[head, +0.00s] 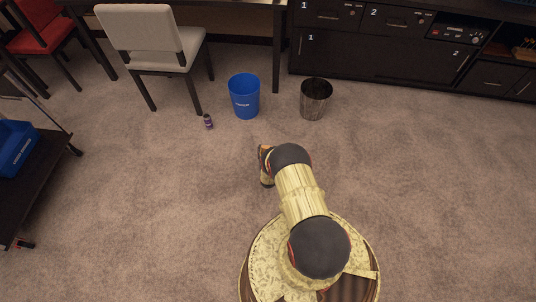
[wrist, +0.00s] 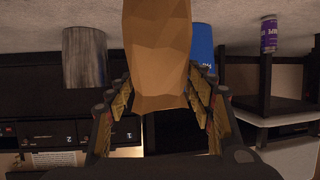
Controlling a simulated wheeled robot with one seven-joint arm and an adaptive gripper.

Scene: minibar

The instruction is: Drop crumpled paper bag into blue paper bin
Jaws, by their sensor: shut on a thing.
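The crumpled paper bag (wrist: 157,55) is brown and fills the upper middle of the wrist view. My gripper (wrist: 158,100) is shut on it, with a finger on each side. In the wrist view the blue bin (wrist: 202,45) shows partly behind the bag, on the right. The gripper is apart from the bin.
A dark metal-look bin (head: 316,100) stands right of the blue one. A small purple can (head: 208,121) stands on the carpet to its left. A pale chair (head: 155,45) and a desk are behind. Black cabinets (head: 375,55) line the back right. The carpet around my arm is clear.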

